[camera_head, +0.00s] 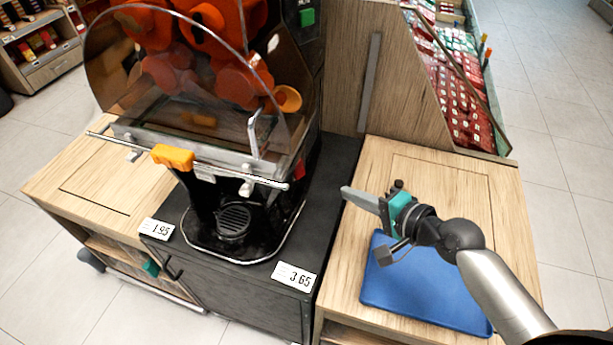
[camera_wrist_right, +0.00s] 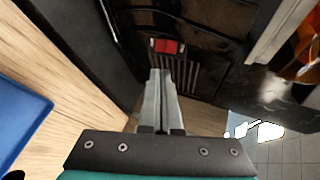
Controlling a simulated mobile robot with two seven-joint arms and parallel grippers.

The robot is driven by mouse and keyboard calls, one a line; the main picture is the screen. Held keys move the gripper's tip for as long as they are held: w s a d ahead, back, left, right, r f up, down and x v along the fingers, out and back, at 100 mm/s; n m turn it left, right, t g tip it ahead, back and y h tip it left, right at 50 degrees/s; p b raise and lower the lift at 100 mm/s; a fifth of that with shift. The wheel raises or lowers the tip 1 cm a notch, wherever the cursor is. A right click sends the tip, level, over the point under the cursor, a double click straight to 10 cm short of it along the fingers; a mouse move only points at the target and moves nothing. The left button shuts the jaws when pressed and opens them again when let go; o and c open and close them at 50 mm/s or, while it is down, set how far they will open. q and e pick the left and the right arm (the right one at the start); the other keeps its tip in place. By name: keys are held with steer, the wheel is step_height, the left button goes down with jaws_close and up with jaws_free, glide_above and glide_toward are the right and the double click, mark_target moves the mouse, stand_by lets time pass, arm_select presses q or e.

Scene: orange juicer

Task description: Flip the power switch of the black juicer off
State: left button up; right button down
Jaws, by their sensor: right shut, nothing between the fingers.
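The black juicer (camera_head: 190,100) with orange inner parts stands on a dark cabinet in the head view. A small red switch (camera_wrist_right: 167,46) sits on a dark panel in the right wrist view, above a set of vent slots. My right gripper (camera_head: 347,192) is shut and empty to the right of the juicer, over the wooden counter. In the right wrist view its fingertips (camera_wrist_right: 160,76) point toward the switch, appearing just below it and apart from it.
A blue tray (camera_head: 425,290) lies on the right wooden counter (camera_head: 465,190), below my right arm. A wooden panel (camera_head: 400,80) rises behind it. Price tags (camera_head: 294,277) line the cabinet's front edge. Shelves of red goods (camera_head: 455,90) stand behind.

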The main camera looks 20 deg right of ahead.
mark_target(301, 172)
steer(key=b+x, duration=0.2)
steer(key=x, duration=1.2)
steer(key=shift+b, duration=0.4)
steer(key=b, duration=0.2)
steer(key=shift+w+f+t+b, duration=0.1)
steer(key=shift+f+t+b, duration=0.2)
steer(key=shift+f+t, duration=0.1)
steer(key=shift+r+p, duration=0.35)
